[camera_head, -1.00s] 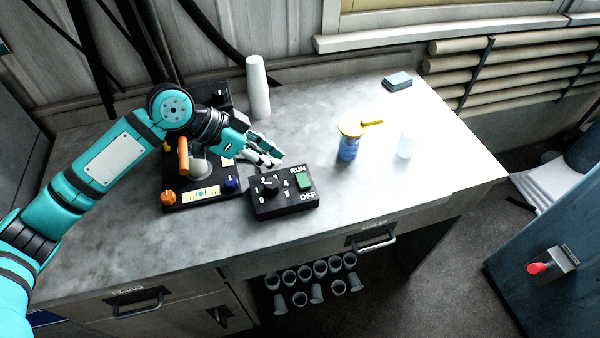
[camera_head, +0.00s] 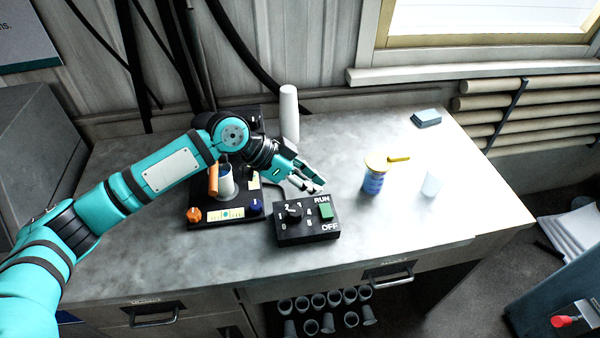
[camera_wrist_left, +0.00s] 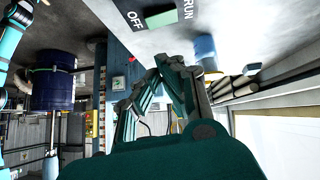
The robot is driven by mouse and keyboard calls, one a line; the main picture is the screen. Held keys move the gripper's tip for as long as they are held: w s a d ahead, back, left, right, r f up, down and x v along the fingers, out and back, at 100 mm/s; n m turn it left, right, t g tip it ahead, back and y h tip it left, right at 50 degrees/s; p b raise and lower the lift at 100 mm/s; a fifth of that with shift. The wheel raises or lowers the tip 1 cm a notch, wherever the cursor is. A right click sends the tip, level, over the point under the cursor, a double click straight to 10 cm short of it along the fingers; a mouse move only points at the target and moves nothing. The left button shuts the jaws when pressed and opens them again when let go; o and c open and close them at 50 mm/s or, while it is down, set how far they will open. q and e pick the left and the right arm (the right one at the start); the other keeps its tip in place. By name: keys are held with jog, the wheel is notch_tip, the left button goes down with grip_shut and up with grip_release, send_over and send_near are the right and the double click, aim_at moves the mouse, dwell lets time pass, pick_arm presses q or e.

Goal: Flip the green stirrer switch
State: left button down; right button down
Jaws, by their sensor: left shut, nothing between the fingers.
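The green stirrer switch (camera_head: 325,210) sits on the right part of a black control box (camera_head: 290,236), between the labels RUN and OFF. A black dial with numbers (camera_head: 293,213) is on the box's left part. My left gripper (camera_head: 319,187) is shut and empty, just behind the box and apart from the switch in the head view. In the left wrist view the shut fingers (camera_wrist_left: 168,75) point toward the table, and the green switch (camera_wrist_left: 160,19) shows at the top beside OFF and RUN. My right gripper is in neither view.
Left of the box stands a black stirrer base (camera_head: 225,213) with orange and blue knobs and a cup. A yellow-lidded blue jar (camera_head: 374,178) and a clear cup (camera_head: 431,185) stand to the right. A white cup stack (camera_head: 289,115) is behind. The table's front right is clear.

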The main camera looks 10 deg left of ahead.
aim_at(323, 214)
pick_arm(q)
jog(key=p+x, duration=0.1)
jog(key=x, duration=0.3)
jog(key=shift+r, duration=0.15)
notch_tip(323, 214, down, 3)
jog(key=shift+s+d+r+p, duration=0.15)
jog(key=shift+r+p, duration=0.05)
jog(key=shift+p, duration=0.25)
jog(key=shift+s+f, duration=0.1)
jog(key=shift+f, duration=0.75)
jog(key=shift+f, duration=0.1)
jog(key=shift+s+f+t, duration=0.15)
jog(key=shift+f+t, duration=0.1)
jog(key=shift+t, duration=0.05)
